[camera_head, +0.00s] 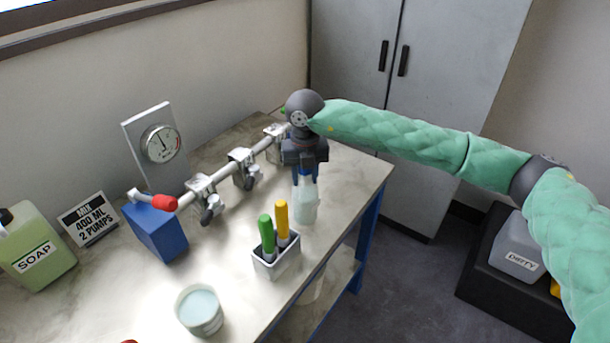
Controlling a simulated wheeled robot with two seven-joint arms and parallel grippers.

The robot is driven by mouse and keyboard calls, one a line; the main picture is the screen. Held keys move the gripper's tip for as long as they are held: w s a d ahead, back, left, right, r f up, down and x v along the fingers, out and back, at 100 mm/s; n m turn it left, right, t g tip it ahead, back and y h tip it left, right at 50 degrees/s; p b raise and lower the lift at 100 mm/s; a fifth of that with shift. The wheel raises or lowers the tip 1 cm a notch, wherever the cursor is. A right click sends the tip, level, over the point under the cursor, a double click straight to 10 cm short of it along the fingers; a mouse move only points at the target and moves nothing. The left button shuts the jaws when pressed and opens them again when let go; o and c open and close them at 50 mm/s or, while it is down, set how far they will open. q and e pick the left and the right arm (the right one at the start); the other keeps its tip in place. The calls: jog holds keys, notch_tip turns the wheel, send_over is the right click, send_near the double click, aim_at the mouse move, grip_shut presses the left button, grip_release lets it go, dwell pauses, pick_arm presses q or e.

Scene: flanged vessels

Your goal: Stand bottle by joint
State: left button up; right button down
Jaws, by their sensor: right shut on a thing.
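A small translucent bottle (305,203) with pale green liquid and a blue top is upright at the right part of the table (340,190). My right gripper (305,172) comes down from above and is shut on the bottle's top. The bottle's base is at or just above the tabletop; I cannot tell which. A metal pipe with clamped joints (241,168) runs along the table behind and left of the bottle. The far joint (277,133) is partly hidden by my right wrist. My left gripper is not in view.
A grey holder (276,262) with green and yellow handled tools stands just in front of the bottle. The table's right edge is close.

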jog(key=c, duration=0.9)
grip_release()
jog(key=shift+c, duration=0.2)
